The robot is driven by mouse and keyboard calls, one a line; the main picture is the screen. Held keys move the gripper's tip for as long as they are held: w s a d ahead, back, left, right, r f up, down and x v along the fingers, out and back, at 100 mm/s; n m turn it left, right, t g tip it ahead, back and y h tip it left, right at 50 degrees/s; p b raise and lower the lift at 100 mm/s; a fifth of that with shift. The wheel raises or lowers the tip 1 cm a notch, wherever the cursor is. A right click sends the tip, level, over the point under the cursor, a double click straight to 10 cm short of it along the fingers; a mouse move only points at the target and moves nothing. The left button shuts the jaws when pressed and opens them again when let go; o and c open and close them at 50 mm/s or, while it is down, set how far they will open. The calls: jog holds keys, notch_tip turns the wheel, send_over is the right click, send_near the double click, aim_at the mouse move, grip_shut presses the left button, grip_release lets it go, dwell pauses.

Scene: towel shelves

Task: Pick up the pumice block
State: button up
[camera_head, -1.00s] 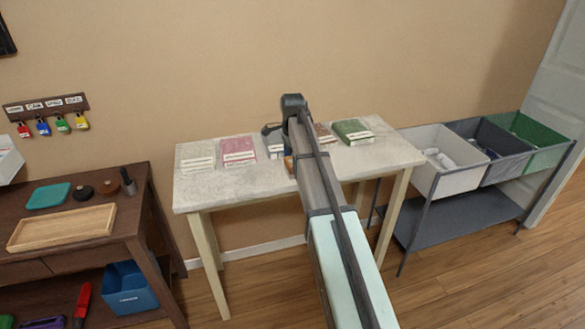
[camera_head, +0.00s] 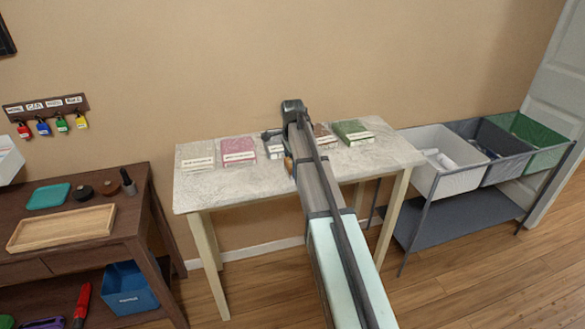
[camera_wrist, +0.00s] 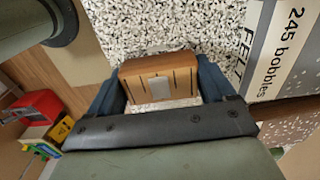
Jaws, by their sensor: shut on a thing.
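A brown block (camera_wrist: 160,82) with dark slots and a grey patch on its face is between the two dark blue fingers of my gripper (camera_wrist: 160,92) in the wrist view. The fingers are shut on its sides. It is the only block I see there, and its surface looks more like wood than stone. Speckled tabletop shows behind it; I cannot tell if the block touches it. In the head view, a small brown part of it (camera_head: 288,164) shows left of my arm, which hides the fingers.
On the pale table (camera_head: 230,188) lie several labelled pads, including a grey one (camera_head: 197,153), a pink one (camera_head: 237,147) and a green one (camera_head: 352,130). A "245 bobbles FELT" label (camera_wrist: 275,50) is close right of my gripper. Fabric bins (camera_head: 450,180) stand right.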

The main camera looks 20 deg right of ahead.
jog(key=shift+r, duration=0.1)
notch_tip(320, 180, up, 10)
jog(key=shift+f, duration=0.1)
dwell(0.5)
jog(key=o, duration=0.5)
jog(key=c, duration=0.4)
jog(key=shift+o, duration=0.2)
